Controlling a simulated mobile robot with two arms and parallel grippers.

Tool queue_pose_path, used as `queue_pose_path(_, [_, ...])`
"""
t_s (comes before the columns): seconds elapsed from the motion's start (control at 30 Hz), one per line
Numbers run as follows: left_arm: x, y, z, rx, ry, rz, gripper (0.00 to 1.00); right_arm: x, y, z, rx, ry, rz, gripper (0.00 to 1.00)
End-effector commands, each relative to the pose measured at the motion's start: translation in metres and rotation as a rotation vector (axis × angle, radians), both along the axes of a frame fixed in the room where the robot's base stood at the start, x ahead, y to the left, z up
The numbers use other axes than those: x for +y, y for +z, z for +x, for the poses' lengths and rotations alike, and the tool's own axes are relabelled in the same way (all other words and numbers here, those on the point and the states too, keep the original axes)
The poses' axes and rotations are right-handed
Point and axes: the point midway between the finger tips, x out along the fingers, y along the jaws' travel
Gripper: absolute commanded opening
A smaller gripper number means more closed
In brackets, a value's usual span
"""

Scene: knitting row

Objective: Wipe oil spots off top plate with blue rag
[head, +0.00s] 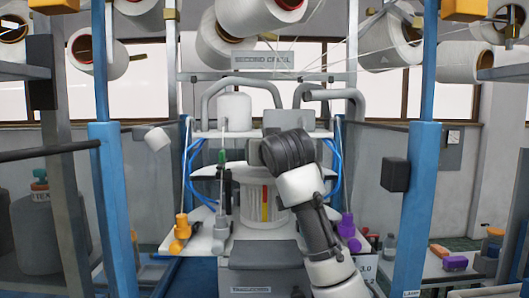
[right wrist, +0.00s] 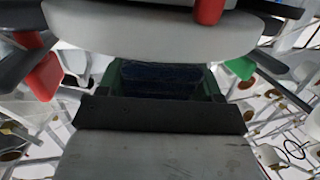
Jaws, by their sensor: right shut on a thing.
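My right arm comes up from the bottom right in the head view. Its dark wrist (head: 287,150) is at the front edge of a pale top plate (head: 207,135) on the knitting machine and hides part of it. In the right wrist view my right gripper (right wrist: 163,76) is shut on a dark blue, folded thing, which looks like the blue rag (right wrist: 160,72). In the head view the rag and the fingertips are hidden behind the wrist. No oil spots can be made out on the plate. My left gripper is in neither view.
A white cylinder (head: 235,111) stands on the plate's left part. Thick grey pipes (head: 330,94) rise behind it. Blue posts (head: 415,190) flank the machine. Yarn cones (head: 388,40) hang overhead.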

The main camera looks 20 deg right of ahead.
Motion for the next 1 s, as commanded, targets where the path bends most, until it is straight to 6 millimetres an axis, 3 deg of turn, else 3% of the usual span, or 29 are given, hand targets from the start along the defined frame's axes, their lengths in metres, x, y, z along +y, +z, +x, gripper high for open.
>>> queue_pose_path(1.0, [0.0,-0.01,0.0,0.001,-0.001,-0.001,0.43,0.0,-0.018,0.0,0.0,0.0,0.0,0.46])
